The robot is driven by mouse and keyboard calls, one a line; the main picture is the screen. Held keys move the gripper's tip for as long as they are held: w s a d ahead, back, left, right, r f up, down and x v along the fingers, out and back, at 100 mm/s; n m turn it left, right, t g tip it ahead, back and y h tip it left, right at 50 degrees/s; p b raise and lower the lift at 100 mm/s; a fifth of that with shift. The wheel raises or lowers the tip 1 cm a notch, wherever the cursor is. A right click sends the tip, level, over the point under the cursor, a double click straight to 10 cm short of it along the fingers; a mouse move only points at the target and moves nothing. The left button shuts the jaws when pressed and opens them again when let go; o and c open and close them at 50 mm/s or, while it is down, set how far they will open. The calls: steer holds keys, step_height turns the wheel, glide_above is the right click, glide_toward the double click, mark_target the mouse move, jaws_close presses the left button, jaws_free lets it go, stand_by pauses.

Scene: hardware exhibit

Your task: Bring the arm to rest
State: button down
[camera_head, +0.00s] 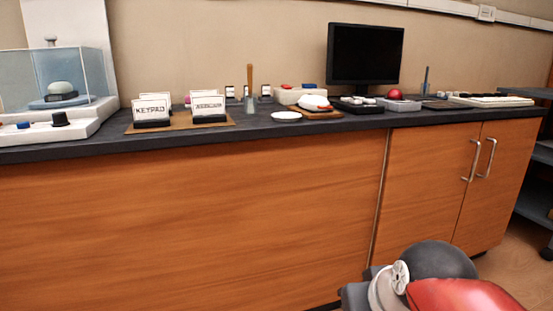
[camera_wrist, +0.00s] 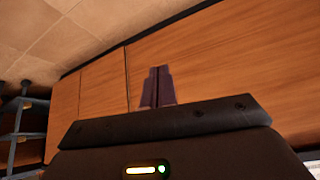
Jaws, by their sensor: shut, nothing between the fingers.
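My gripper shows in the wrist view (camera_wrist: 158,88), its two dark fingers together with nothing between them. Behind it in that view are the orange wood cabinet doors (camera_wrist: 215,50). In the head view, part of my arm shows low at the right, in front of the cabinet (camera_head: 200,220) and below the counter top. The gripper's fingers cannot be seen in the head view.
The dark counter (camera_head: 330,124) holds a keypad sign (camera_head: 151,107), a second sign (camera_head: 208,104), a white dish (camera_head: 286,116), a monitor (camera_head: 365,54) and a red ball (camera_head: 395,94). A glass case (camera_head: 85,72) stands at left. Metal shelves (camera_head: 535,148) stand at right.

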steer(key=s+d+f+g, duration=0.1)
steer(key=s+f, duration=0.4)
steer(key=s, duration=0.1)
step_height(320, 180, up, 14)
steer(key=p, duration=1.3)
steer(key=shift+d+f+m+h+p, duration=0.2)
steer(key=shift+m+h+p, duration=0.15)
steer(key=shift+m+h, duration=0.05)
